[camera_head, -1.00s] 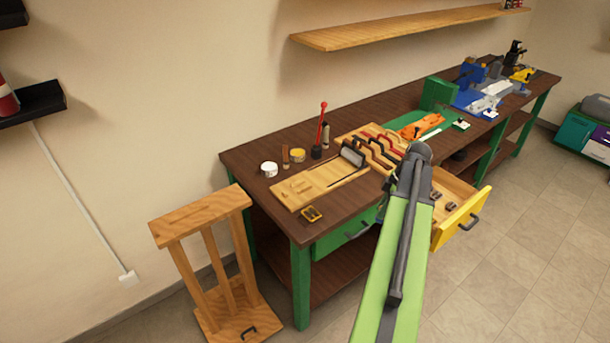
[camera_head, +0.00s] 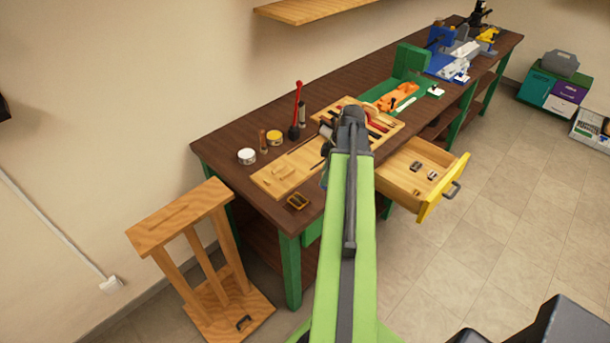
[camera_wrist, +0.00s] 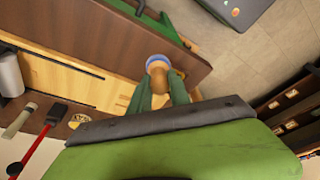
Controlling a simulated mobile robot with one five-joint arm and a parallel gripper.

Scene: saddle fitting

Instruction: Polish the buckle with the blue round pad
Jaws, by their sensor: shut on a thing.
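My gripper (camera_wrist: 160,98) is shut on the blue round pad (camera_wrist: 155,58), holding it by its brown rounded handle in the wrist view. The pad's blue edge shows beyond the handle, and its face is hidden. In the head view my arm hides the pad and most of the gripper, which is over or near the bench's front edge. The buckle (camera_head: 298,201), a small yellowish frame, lies on the bench's near left corner, apart from my gripper and to its left. I cannot make out the buckle in the wrist view.
The dark bench (camera_head: 215,145) bears a wooden board (camera_head: 270,180), a white tin (camera_head: 247,156), a yellow tin (camera_head: 275,138) and a red-handled tool (camera_head: 298,105). A yellow-fronted drawer (camera_head: 430,205) stands open at right with small metal pieces inside. A wooden stand (camera_head: 180,215) is at left.

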